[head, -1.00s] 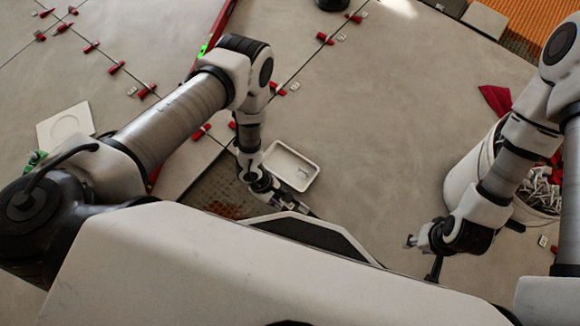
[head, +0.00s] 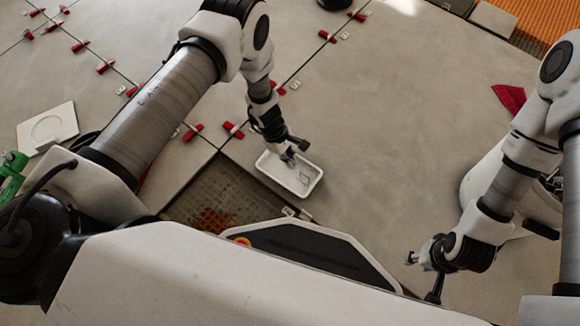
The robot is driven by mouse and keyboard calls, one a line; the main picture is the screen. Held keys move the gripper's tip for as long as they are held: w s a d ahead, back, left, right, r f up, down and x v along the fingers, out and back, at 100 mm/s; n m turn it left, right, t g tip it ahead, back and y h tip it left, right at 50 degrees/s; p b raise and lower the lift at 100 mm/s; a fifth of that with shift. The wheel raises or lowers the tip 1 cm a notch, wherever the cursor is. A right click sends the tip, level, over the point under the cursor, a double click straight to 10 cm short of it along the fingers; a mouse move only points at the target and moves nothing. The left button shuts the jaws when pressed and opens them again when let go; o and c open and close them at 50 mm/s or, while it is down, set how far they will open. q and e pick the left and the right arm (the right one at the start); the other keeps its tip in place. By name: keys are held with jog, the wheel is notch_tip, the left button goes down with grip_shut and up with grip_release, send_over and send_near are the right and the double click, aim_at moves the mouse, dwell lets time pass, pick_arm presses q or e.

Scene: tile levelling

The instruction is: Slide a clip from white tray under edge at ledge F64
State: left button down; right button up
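The white tray (head: 308,187) lies on the tiles near the middle, beside the corner of an untiled patch. Thin clips (head: 304,176) show inside it, too small to make out singly. My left gripper (head: 290,158) is over the tray's far edge, its fingers pointing down into it. Its fingers look parted, and I see nothing between them. My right gripper (head: 410,258) is at the lower right, above bare tile and far from the tray; whether its fingers are parted is unclear. No readable ledge label F64 shows.
Red wedges (head: 233,130) and small tags line the tile joints. The untiled patch (head: 215,190) lies left of the tray. A white bucket (head: 480,180) stands at right, partly behind my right arm. Tile right of the tray is clear.

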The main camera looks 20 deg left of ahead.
pick_arm(q)
notch_tip(320, 180, down, 3)
jog(key=shift+w+f+b, duration=0.1)
jog(key=shift+b, duration=0.55)
pick_arm(e)
notch_tip(320, 180, down, 2)
jog(key=shift+w+f, duration=0.1)
jog(key=shift+f, duration=0.05)
pick_arm(q)
jog(key=shift+f, duration=0.2)
jog(key=c, duration=1.3)
grip_release()
pick_arm(e)
jog(key=shift+f, duration=0.1)
pick_arm(q)
jog(key=shift+f+b, duration=0.15)
jog(key=shift+b, duration=0.3)
jog(key=p+v, duration=0.3)
jog(key=v, duration=0.2)
jog(key=s+p+v, duration=0.1)
jog(key=p+v, duration=0.1)
jog(key=v, duration=0.1)
jog(key=shift+d+p, duration=0.25)
jog(key=shift+p, duration=0.05)
pick_arm(e)
notch_tip(320, 180, up, 5)
jog(key=shift+f, duration=0.1)
